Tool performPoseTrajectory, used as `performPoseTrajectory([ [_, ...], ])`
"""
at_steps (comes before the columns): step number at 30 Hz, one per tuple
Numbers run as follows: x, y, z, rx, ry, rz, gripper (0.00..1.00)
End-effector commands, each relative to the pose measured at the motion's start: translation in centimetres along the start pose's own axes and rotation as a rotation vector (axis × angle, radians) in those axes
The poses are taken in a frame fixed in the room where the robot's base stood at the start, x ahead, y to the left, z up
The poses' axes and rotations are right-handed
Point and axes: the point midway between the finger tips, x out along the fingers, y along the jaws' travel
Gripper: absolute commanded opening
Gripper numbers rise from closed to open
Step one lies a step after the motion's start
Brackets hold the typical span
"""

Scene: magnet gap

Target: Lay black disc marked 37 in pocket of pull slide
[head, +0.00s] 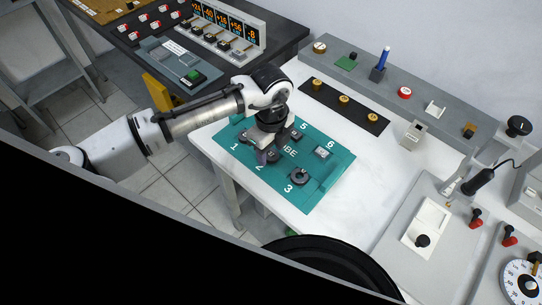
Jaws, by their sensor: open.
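Several dark pieces sit on a teal mat (322,188) with printed numbers. My gripper (267,158) is open and low over the mat at number 2. A dark disc (273,157) is at its fingertips, partly hidden by them; I cannot tell whether they touch it. Another dark round piece (299,176) with a lighter centre lies by number 3. The marks on the pieces are too small to read, so I cannot tell which one is 37. A white plate with a black knob (422,241) on the grey panel at right may be the pull slide; its pocket is not clear.
A black strip (345,105) with brass pieces and a grey shelf (395,80) with small items lie behind. A black-handled tool (479,181) and red knobs (476,214) stand at right. The white table between mat and panel is clear.

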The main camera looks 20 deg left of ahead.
Motion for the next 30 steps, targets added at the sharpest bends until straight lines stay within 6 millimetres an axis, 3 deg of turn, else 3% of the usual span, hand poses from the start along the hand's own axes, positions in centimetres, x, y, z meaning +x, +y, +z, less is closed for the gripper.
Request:
performPoseTrajectory([
  [3,0.0,0.0,0.0,0.0,0.0,0.0,0.46],
  [11,0.0,0.0,0.0,0.0,0.0,0.0,0.15],
  [17,-0.7,0.0,0.0,0.0,0.0,-0.001,0.15],
  [30,-4.3,0.0,0.0,0.0,0.0,-0.001,0.15],
])
